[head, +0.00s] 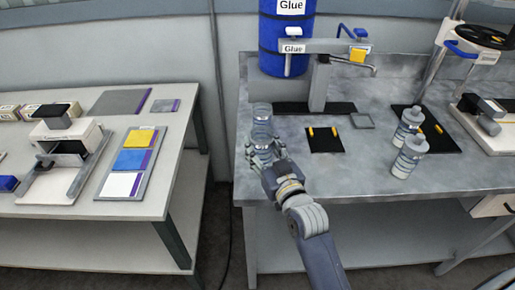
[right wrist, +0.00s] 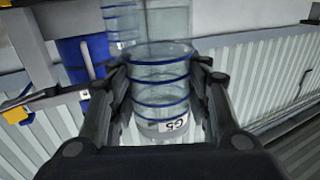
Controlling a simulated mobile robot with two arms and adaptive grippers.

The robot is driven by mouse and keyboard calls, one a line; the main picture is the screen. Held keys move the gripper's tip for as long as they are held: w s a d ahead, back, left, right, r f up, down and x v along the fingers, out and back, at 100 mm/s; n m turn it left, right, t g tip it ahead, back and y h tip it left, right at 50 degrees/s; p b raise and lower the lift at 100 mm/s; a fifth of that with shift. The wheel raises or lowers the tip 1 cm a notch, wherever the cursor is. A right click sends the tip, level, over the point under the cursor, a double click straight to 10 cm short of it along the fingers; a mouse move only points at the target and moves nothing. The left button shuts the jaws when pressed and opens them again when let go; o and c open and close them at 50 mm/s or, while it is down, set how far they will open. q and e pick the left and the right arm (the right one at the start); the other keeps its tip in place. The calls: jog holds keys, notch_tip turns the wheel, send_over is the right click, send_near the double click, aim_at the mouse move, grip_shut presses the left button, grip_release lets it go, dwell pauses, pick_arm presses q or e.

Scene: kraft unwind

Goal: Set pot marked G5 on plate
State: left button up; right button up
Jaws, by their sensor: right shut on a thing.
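The clear pot marked G5 (right wrist: 160,95), with blue rings and a white label, is between the fingers of my right gripper (right wrist: 165,88) in the right wrist view. In the head view my right gripper (head: 262,158) is at the front left edge of the grey bench, shut around the pot, which its fingers partly hide. Another clear ringed vessel (head: 262,112) shows just beyond it. A black square plate (head: 325,144) with two yellow marks lies to the right of the gripper, with no pot on it. My left gripper is not in view.
A glue press (head: 318,85) and a blue glue drum (head: 287,40) stand behind. A side table (head: 170,150) with card samples is at left. The bench front is clear.

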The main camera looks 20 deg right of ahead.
aim_at(258, 152)
jog(key=shift+w+a, duration=0.1)
jog(key=shift+w, duration=0.2)
jog(key=shift+w+a+f+p, duration=0.15)
jog(key=shift+w+f+p, duration=0.2)
jog(key=shift+f, duration=0.25)
jog(key=shift+w+a+f+p, duration=0.1)
jog(key=shift+w+f+p, duration=0.15)
jog(key=shift+w+f, duration=0.25)
jog(key=shift+s+d+f, duration=0.1)
jog(key=shift+s+f, duration=0.05)
jog(key=shift+f, duration=0.35)
jog(key=shift+f, duration=0.1)
jog(key=shift+f, duration=0.15)
jog(key=o, duration=1.1)
